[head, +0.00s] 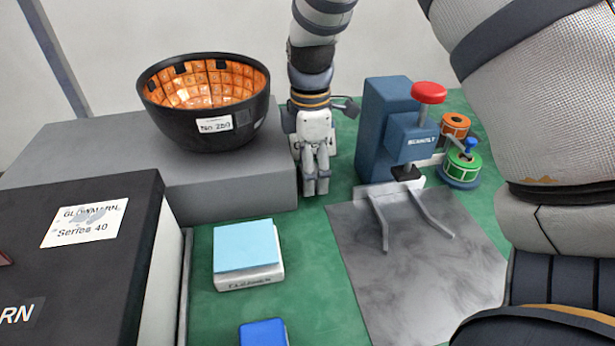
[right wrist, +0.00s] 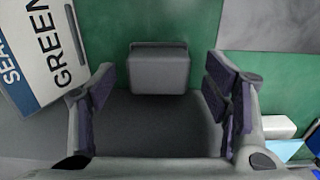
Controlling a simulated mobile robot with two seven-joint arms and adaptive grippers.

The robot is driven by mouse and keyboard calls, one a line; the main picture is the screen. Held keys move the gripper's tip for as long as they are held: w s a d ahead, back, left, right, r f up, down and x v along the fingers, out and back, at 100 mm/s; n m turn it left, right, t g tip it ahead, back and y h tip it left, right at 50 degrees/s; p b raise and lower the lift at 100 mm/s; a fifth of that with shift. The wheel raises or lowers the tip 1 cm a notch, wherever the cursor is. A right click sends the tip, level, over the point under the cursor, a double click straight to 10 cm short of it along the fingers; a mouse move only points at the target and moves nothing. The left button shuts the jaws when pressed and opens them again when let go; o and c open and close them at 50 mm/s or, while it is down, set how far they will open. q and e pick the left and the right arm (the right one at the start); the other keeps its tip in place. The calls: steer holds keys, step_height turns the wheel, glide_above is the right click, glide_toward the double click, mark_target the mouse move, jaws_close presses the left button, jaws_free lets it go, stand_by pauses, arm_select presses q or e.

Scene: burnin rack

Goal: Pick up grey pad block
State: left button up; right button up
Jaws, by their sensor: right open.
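A light grey block with rounded edges, likely the grey pad block (right wrist: 158,72), lies over the green mat in the right wrist view. It appears between and slightly beyond the fingertips of my right gripper (right wrist: 172,95), with a gap on both sides. The fingers with dark pads are spread and nothing is held. In the head view my right gripper (head: 316,186) points down between the grey step and the blue press. I cannot make out the block there; the gripper may hide it. My left gripper is not in view.
A black bowl (head: 212,138) with an orange inside stands on the grey step (head: 60,150). The blue press (head: 384,125) and a metal plate (head: 400,275) are at right. A white box with a blue pad (head: 247,248) sits in front. Green mat (head: 310,270) is clear between them.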

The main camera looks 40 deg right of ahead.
steer(key=shift+w+f, duration=0.1)
steer(key=shift+f, duration=0.35)
steer(key=c, duration=1.2)
steer(key=shift+c, duration=0.2)
